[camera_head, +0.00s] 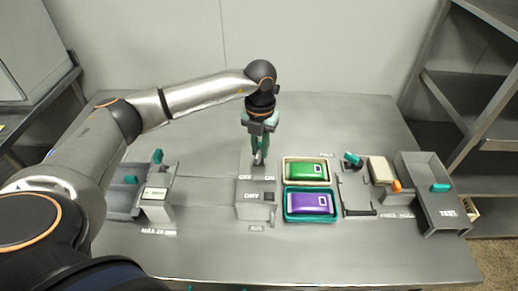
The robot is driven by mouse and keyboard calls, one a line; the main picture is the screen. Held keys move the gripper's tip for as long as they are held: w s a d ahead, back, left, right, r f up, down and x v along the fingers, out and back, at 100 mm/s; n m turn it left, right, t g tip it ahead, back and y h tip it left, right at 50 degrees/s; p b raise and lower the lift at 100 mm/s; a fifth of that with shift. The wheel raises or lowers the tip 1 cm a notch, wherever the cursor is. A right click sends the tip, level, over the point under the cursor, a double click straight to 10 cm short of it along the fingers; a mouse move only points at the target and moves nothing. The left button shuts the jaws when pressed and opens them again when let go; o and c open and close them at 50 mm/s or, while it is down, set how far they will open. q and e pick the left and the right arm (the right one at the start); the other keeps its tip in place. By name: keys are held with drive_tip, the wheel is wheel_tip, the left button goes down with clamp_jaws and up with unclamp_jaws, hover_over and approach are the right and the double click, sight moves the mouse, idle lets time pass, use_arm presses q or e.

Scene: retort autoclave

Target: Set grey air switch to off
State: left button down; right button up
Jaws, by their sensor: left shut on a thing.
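The grey air switch stands on a grey box (256,207) in the middle of the table, with OFF marked at left, ON at right and AIR on the table in front. My left gripper (259,158) reaches down from above, its teal fingers shut on the switch's grey lever. The fingers hide most of the lever, so I cannot tell which side it leans to. My right gripper is not in view.
A green pouch in a cream tray (286,171) and a purple pouch in a teal tray (290,216) lie just right of the box. Fixtures with teal handles (157,157) stand at left. The back table is clear.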

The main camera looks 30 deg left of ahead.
use_arm(q)
drive_tip(key=shift+d+m, duration=0.1)
drive_tip(key=shift+m, duration=0.9)
drive_tip(key=c, duration=0.8)
unclamp_jaws()
drive_tip(key=shift+r, duration=0.1)
wheel_tip(320, 180, up, 12)
drive_tip(key=shift+r+b, duration=0.2)
drive_tip(key=shift+b, duration=0.4)
